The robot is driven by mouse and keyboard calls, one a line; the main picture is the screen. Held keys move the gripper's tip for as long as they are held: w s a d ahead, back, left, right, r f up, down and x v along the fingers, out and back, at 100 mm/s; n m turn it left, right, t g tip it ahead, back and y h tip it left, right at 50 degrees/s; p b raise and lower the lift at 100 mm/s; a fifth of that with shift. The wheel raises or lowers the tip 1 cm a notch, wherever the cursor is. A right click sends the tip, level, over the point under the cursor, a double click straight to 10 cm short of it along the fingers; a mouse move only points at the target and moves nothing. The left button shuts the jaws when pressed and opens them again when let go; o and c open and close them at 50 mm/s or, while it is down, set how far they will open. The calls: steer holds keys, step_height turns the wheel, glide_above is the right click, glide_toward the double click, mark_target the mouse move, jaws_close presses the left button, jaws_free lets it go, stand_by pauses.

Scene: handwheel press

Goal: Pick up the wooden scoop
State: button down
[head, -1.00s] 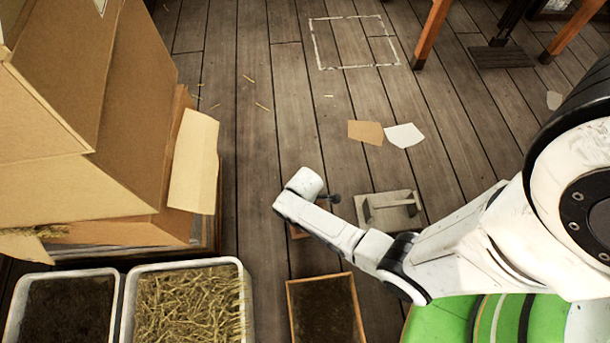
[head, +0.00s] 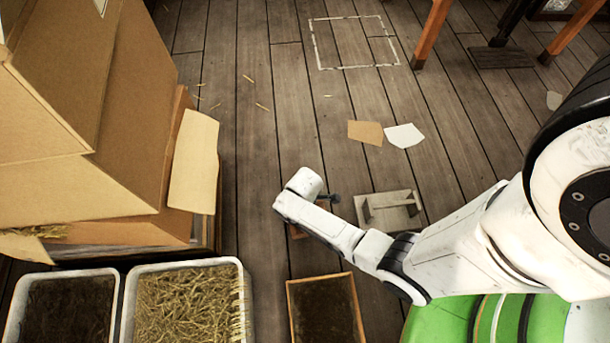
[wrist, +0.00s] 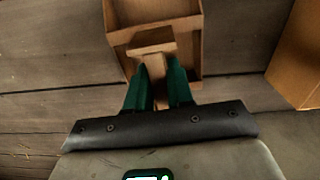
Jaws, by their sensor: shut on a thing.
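The wooden scoop is a light-brown, box-shaped piece with a raised block-like grip; it shows in the wrist view (wrist: 192,22). My gripper (wrist: 162,66) points down over it, with its green fingers close together at the grip and shut on it. In the head view only a small strip of brown wood (head: 296,233) shows below my wrist, and my fingers are hidden there. I cannot tell whether the scoop touches the floor.
A soil-filled wooden tray (head: 289,315) lies in front. White bins of straw (head: 240,300) and dark soil (head: 14,310) stand at lower left, below stacked cardboard (head: 120,130). A wooden stand (head: 392,222) is close on the right. The plank floor beyond is mostly clear.

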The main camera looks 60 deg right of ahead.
steer(key=shift+r, duration=0.15)
step_height(320, 180, up, 4)
steer(key=p, duration=0.3)
steer(key=shift+s+a, duration=0.1)
steer(key=shift+a, duration=0.05)
steer(key=s+a+r+p, duration=0.8)
steer(key=s+a, duration=0.1)
steer(key=shift+s+a+r, duration=0.3)
steer(key=shift+s+r, duration=0.05)
steer(key=shift+r, duration=0.05)
